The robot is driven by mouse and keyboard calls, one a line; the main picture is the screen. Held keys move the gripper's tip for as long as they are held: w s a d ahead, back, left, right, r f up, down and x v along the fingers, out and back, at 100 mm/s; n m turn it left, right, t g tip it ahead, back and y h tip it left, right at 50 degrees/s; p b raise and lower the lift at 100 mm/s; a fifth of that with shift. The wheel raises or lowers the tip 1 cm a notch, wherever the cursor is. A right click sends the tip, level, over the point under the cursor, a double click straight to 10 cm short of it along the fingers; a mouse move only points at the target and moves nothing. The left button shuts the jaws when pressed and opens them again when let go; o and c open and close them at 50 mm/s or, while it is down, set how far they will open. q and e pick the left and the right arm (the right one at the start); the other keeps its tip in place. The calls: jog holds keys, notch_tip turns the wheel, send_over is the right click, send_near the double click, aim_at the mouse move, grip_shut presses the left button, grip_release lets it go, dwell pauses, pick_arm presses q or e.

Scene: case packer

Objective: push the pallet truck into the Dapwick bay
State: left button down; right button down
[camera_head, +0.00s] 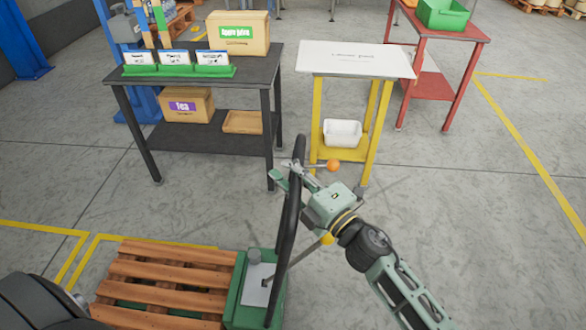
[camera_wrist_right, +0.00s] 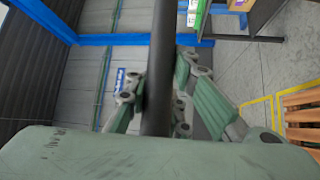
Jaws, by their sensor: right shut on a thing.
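The green pallet truck (camera_head: 235,305) is at the bottom of the head view, with a wooden pallet (camera_head: 165,278) on it. Its black handle (camera_head: 288,245) rises upright from the truck. My right gripper (camera_head: 288,178) is shut on the handle near its top. In the right wrist view, the handle (camera_wrist_right: 160,70) runs up between the two fingers of the gripper (camera_wrist_right: 160,95). The pallet also shows at the right edge of that view (camera_wrist_right: 302,115). My left gripper is not in view. I cannot make out a Dapwick sign.
A black table (camera_head: 268,75) with boxes and green card holders stands ahead on the left. A yellow-legged table (camera_head: 355,62) with a white bin (camera_head: 342,133) stands ahead. A red table (camera_head: 455,38) is behind it. Yellow floor lines (camera_head: 525,150) lie right and left; the floor at right is clear.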

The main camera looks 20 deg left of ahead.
jog(key=shift+w+d+f, duration=0.2)
jog(key=shift+d+f, duration=0.15)
jog(key=shift+d, duration=0.2)
jog(key=c, duration=2.1)
grip_release()
jog(key=shift+d, duration=0.1)
jog(key=o, duration=0.5)
jog(key=shift+s+r, duration=0.1)
jog(key=shift+r, duration=0.1)
jog(key=shift+o, duration=0.2)
jog(key=shift+a+r, duration=0.1)
jog(key=shift+a, duration=0.15)
jog(key=v, duration=1.2)
jog(key=shift+f, duration=0.2)
